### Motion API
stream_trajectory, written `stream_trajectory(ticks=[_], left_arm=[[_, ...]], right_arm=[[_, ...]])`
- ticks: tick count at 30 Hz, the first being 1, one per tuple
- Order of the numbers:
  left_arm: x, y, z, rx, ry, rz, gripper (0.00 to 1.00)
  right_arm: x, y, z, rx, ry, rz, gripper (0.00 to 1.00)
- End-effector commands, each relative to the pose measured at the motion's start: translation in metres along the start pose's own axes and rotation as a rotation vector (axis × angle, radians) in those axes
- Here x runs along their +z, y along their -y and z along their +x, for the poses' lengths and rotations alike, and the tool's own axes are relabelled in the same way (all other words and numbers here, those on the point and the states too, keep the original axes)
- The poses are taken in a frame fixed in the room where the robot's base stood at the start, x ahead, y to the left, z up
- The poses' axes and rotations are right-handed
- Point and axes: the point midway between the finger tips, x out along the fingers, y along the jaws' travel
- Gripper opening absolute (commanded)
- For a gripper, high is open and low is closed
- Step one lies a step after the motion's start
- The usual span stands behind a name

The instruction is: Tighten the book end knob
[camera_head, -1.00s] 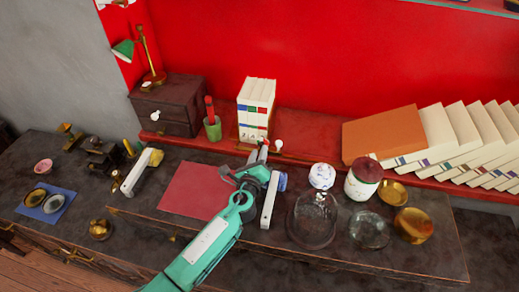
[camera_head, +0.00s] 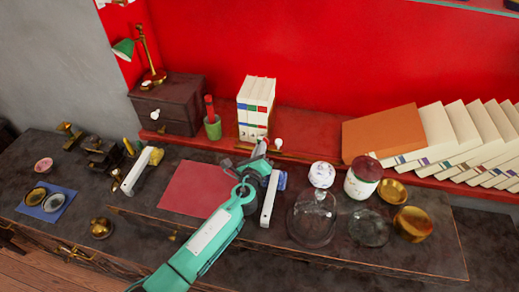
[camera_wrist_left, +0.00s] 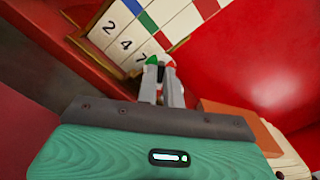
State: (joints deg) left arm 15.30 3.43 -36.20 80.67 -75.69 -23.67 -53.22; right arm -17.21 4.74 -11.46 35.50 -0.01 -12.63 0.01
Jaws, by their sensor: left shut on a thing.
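White books (camera_head: 256,102) with coloured spine labels stand upright on the red shelf in the head view. The brass book end (camera_wrist_left: 82,38) runs along the books' lower edge in the left wrist view, where the number labels of the books (camera_wrist_left: 125,38) show. My left gripper (camera_wrist_left: 161,64) is at the front lower edge of the books, its fingers close together and shut on the book end knob. The knob itself is hidden between the fingertips. My left gripper (camera_head: 262,146) also shows in the head view. My right gripper is out of view.
An orange book (camera_head: 381,132) leans at right. A glass dome (camera_head: 313,220), jars and brass bowls stand right of my arm. A red mat (camera_head: 190,188) lies at left.

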Motion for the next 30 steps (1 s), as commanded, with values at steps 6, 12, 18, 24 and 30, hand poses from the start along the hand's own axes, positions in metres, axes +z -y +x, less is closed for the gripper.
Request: stream_trajectory(ticks=[6, 12, 18, 24, 30], left_arm=[[0.0, 0.001, 0.0, 0.0, -0.002, 0.093, 0.0], [0.001, 0.002, 0.0, 0.0, -0.001, 0.238, 0.0], [0.001, 0.002, 0.0, 0.0, -0.002, 0.388, 0.0], [0.0, 0.002, 0.0, 0.001, -0.001, 0.505, 0.0], [-0.001, 0.002, 0.0, 0.0, -0.002, 0.577, 0.0]], right_arm=[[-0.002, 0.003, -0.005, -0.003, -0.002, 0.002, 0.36], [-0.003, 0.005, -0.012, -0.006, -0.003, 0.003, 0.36], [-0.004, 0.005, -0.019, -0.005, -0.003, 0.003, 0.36], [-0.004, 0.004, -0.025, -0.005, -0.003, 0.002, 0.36], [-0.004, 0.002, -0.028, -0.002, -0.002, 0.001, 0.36]])
